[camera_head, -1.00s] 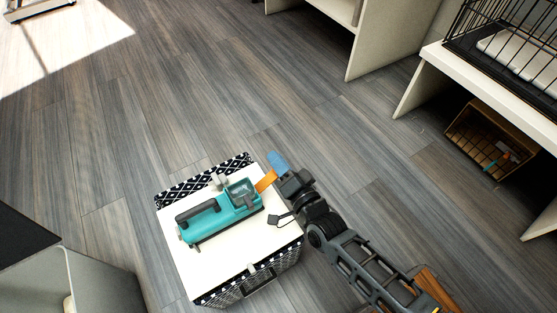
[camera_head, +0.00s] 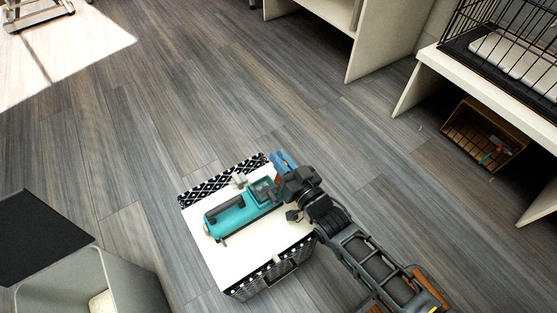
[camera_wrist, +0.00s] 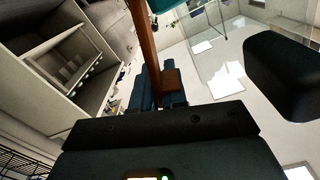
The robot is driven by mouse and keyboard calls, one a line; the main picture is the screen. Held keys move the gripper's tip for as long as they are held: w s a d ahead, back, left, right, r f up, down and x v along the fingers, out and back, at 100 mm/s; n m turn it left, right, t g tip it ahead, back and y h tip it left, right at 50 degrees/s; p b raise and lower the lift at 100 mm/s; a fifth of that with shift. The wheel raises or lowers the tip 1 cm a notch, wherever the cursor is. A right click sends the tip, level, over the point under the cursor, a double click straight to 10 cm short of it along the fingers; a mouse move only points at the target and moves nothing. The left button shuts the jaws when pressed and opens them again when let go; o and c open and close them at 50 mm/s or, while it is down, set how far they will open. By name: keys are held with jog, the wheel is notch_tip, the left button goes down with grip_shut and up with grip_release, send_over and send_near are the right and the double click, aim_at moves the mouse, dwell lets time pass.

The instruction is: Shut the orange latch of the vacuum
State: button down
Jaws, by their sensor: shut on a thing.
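The teal vacuum (camera_head: 240,215) lies on the white top of a small stand, its dark handle toward the left. My gripper (camera_head: 284,161) is at the vacuum's right end, its blue fingertips just beyond it. A teal edge of the vacuum (camera_wrist: 182,6) shows at the top there. Whether the latch touches the vacuum body cannot be told.
The white stand top (camera_head: 235,265) has a black-and-white patterned edge. A wire cage (camera_head: 500,40) stands on a white bench at the right, with a wooden crate (camera_head: 485,135) underneath. A grey cabinet (camera_head: 95,280) is at lower left. The floor around the stand is open.

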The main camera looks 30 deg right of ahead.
jog(key=shift+a, duration=0.15)
dwell(0.4)
jog(key=c, duration=1.2)
grip_release()
jog(key=shift+c, duration=0.2)
jog(key=s+p, duration=0.2)
jog(key=s, duration=0.5)
jog(key=shift+s, duration=0.4)
